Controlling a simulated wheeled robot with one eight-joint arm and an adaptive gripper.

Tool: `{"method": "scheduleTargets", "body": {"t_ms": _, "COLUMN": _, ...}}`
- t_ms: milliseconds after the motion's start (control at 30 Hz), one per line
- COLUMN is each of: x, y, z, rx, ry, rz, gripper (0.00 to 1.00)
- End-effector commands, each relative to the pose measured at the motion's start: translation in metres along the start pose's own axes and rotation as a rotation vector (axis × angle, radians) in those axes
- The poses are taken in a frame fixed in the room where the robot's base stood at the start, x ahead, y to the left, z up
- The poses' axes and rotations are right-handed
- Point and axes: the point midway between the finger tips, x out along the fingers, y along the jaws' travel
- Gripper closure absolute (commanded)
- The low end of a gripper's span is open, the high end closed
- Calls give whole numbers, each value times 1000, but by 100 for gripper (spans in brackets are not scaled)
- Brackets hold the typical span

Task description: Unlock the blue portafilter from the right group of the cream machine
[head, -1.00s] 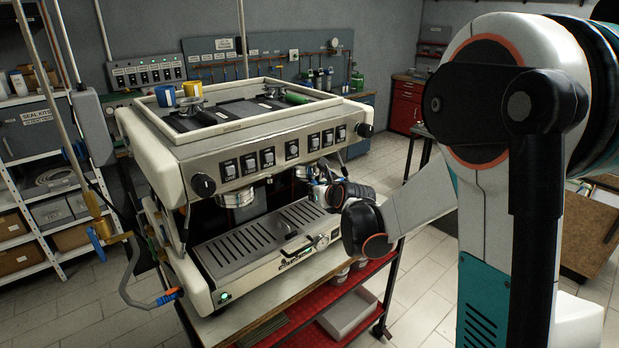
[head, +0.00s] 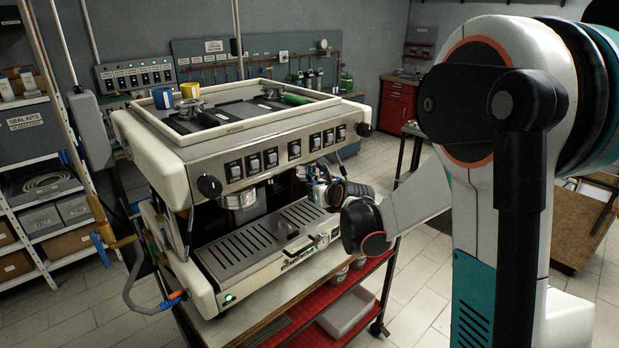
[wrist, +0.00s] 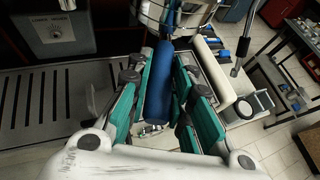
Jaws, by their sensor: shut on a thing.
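The cream machine (head: 160,135) stands on a cart in the head view, with a row of switches across its front. Its right group shows in the wrist view (wrist: 175,14) as a round metal body at the top. The blue portafilter (wrist: 160,85) shows as a blue handle running down from under that group. My gripper (wrist: 157,75) is shut on this handle, with teal fingers on both sides. In the head view my gripper (head: 328,192) is at the machine's right front, below the switches. The portafilter's lugs and basket are hidden.
The left group (head: 238,197) hangs at the machine's left. The slotted drip tray (head: 245,250) lies below the groups. Blue and yellow cups (head: 163,97) stand on top. A red cabinet (head: 397,105) and a workbench stand behind right. Shelves (head: 45,210) are at left.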

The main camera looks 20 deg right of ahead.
Motion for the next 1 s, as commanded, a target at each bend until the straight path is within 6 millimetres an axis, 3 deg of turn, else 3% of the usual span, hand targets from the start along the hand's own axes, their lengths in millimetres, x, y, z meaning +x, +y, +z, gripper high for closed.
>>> {"method": "scheduleTargets", "body": {"t_ms": 1000, "x": 0, "y": 4, "z": -1, "rx": 34, "ry": 2, "rz": -66, "gripper": 100}}
